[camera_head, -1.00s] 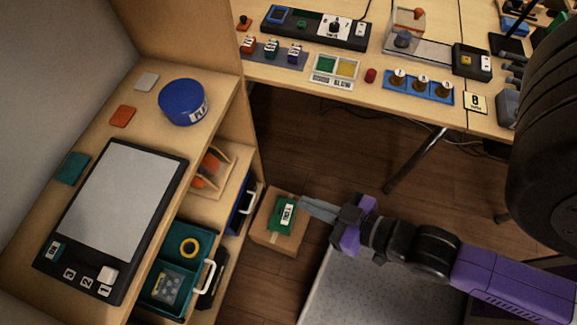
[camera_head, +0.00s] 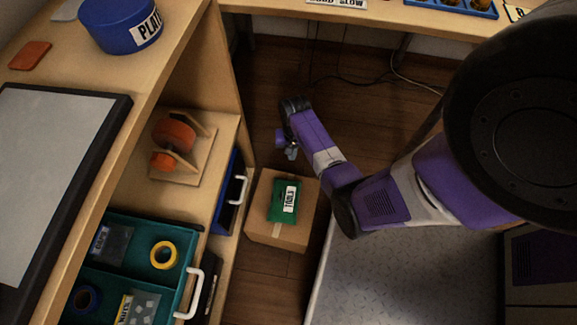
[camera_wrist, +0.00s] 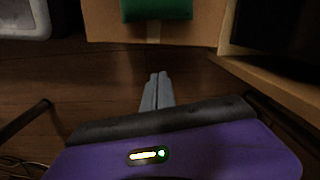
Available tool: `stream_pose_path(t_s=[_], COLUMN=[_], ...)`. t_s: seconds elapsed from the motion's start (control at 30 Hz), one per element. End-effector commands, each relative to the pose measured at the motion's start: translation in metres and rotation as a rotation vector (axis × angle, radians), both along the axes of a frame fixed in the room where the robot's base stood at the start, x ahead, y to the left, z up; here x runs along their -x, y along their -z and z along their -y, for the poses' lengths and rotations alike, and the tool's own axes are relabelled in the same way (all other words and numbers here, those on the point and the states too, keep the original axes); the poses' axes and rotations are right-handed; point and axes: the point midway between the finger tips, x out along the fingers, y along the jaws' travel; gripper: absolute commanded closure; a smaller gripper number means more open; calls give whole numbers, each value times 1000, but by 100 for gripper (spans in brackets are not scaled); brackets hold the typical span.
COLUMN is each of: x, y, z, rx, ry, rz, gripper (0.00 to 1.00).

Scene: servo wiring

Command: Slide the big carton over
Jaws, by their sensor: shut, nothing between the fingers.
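The big carton (camera_head: 276,234) is a brown cardboard box on the wooden floor, beside the shelf unit. A green pouch labelled TOOLS (camera_head: 283,200) lies on its top. My gripper (camera_head: 291,153) is low behind the carton's far side, its fingers partly hidden by the wrist. In the wrist view the slim grey fingers of my gripper (camera_wrist: 158,76) are shut together and empty. They point toward the carton (camera_wrist: 195,30), with a strip of floor between; they look apart from it. The green pouch (camera_wrist: 157,10) shows at the top edge.
The shelf unit's side (camera_head: 222,250) and a blue drawer with a white handle (camera_head: 236,188) stand close left of the carton. My grey base plate lies to its right. Cables (camera_head: 345,80) hang under the far table (camera_head: 400,18). Floor behind the carton is clear.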

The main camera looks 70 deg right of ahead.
Motion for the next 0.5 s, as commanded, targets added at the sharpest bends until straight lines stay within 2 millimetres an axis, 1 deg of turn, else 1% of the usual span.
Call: stream_pose_path(t_s=[0.03, 0.2, 0.37, 0.43, 0.5], x=[-6, -13, -14, -15, -14], y=[13, 10, 6, 9, 16], z=[13, 32, 38, 37, 35], rx=[-43, -166, -218, -223, -225], ry=[46, 139, 174, 178, 178], rz=[-13, -61, -79, -81, -83], gripper=[100, 100, 100, 100, 100])
